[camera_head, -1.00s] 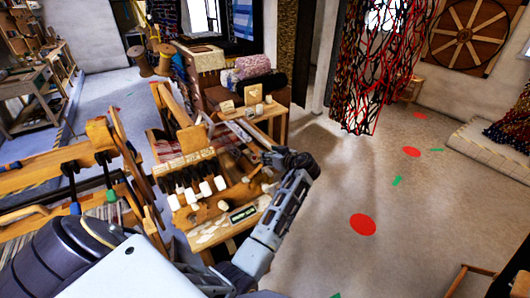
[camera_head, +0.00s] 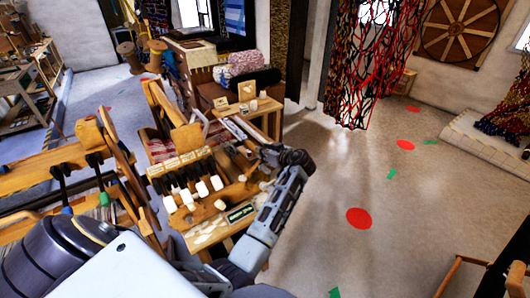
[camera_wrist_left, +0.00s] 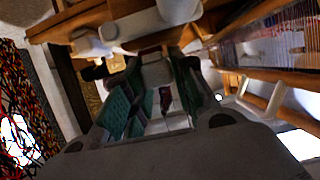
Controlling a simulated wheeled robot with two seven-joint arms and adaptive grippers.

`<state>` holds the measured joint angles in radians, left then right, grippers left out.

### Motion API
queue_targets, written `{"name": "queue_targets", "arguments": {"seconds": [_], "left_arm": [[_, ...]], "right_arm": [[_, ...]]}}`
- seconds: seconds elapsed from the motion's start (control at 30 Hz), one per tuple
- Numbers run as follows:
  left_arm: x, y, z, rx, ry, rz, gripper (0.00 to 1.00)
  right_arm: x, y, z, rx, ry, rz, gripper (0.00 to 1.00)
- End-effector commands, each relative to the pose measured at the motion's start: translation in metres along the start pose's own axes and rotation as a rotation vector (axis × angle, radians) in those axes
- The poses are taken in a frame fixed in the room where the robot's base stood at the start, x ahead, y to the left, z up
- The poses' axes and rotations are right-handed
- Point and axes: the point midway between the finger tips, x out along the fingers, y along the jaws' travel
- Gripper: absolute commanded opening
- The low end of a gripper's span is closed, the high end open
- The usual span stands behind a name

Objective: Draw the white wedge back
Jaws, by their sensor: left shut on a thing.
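My left gripper (camera_head: 262,150) reaches over the right side of a wooden loom bench from the right. In the left wrist view its green-padded fingers (camera_wrist_left: 152,98) are shut on a small pale block, which I take to be the white wedge (camera_wrist_left: 157,74); it is mostly hidden between the fingers. In the head view the gripper hides the held piece. A row of white-ended pegs (camera_head: 202,189) with black parts stands on the bench to the left of the gripper. Larger white pieces (camera_wrist_left: 178,10) show near the fingers in the wrist view. My right gripper is not in view.
The wooden loom frame (camera_head: 88,132) stands close at the left. A small table (camera_head: 268,107) with light blocks is behind the gripper. A red net hanging (camera_head: 362,70) is farther back. The floor (camera_head: 330,185) to the right is open, with red and green marks.

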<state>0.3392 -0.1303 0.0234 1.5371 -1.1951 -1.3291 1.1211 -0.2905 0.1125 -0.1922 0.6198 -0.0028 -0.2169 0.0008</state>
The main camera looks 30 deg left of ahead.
Motion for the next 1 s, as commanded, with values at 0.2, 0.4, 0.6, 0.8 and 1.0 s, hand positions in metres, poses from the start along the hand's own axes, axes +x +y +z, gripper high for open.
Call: {"name": "queue_targets", "arguments": {"seconds": [0.2,0.4,0.6,0.8,1.0], "left_arm": [[0.000,0.000,0.000,0.000,0.001,0.000,0.00],[-0.007,0.001,-0.018,-0.003,0.001,0.001,0.00],[-0.011,0.001,-0.029,-0.003,0.004,0.001,0.00],[-0.011,0.001,-0.030,-0.005,0.007,0.002,0.29],[-0.011,0.001,-0.028,-0.002,0.004,0.001,0.48]], "right_arm": [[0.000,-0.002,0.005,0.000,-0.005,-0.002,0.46],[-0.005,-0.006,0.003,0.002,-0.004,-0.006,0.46],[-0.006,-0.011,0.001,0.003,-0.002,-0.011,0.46],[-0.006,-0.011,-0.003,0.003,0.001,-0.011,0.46],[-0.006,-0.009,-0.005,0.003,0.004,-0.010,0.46]]}}
